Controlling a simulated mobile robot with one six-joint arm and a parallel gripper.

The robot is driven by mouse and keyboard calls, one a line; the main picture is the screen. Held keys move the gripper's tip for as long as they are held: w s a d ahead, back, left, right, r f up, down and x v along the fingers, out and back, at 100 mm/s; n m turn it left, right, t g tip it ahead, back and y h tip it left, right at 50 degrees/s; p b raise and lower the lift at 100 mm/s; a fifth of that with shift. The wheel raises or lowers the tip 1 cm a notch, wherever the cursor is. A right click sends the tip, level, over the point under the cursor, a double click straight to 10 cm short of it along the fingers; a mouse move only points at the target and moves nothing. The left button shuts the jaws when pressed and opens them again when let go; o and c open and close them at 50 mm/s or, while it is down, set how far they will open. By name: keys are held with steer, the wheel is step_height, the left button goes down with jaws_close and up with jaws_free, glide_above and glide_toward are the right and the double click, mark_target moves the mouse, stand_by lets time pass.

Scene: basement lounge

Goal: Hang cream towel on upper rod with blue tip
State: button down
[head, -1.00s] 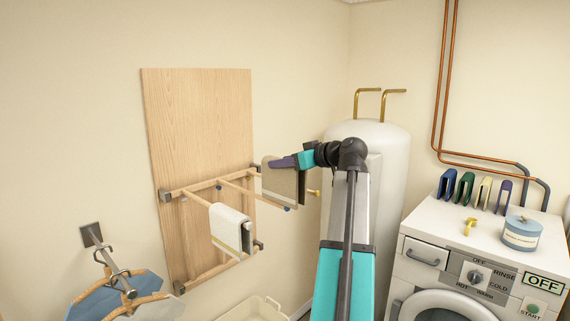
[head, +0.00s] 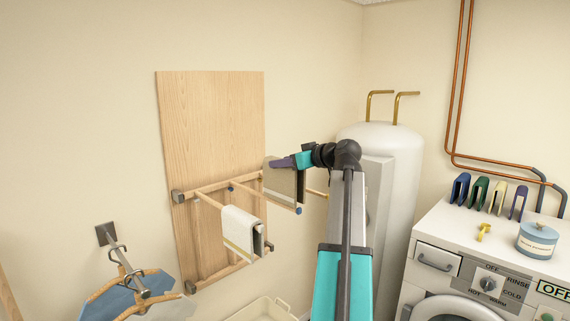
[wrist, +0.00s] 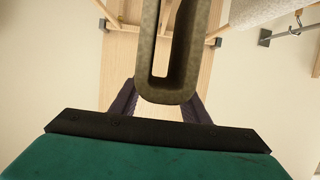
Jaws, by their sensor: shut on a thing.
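My gripper (head: 289,162) is shut on the top of a folded towel (head: 284,184) that looks tan to brown. Its two dark fingers also show in the wrist view (wrist: 158,100), with the towel (wrist: 167,90) as a narrow loop with an open slot. A rod with a blue tip (head: 298,210) juts from the wooden rack; its tip shows just under the held towel's lower edge. I cannot tell whether the towel is around this rod or beside it. An off-white towel with a yellowish stripe (head: 238,230) hangs over the rod to the left.
The rack stands out from a wooden wall panel (head: 212,120). Another rod (head: 316,193) shows right of the held towel. A wall hook with hangers (head: 124,262) is at lower left. A white tank (head: 385,150) and washing machine (head: 490,255) stand to the right.

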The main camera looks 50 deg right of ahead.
steer(key=shift+w+d+p, duration=0.1)
steer(key=shift+w+p, duration=0.25)
steer(key=shift+w, duration=1.05)
steer(key=shift+s+f+b, duration=0.15)
steer(key=shift+f+b, duration=5.1)
steer(key=shift+f, duration=1.45)
steer(key=c, duration=0.9)
jaws_free()
steer(key=shift+s, duration=0.15)
steer(key=b+v, duration=0.3)
steer(key=v, duration=1)
steer(key=shift+s+r, duration=0.1)
steer(key=shift+s, duration=0.15)
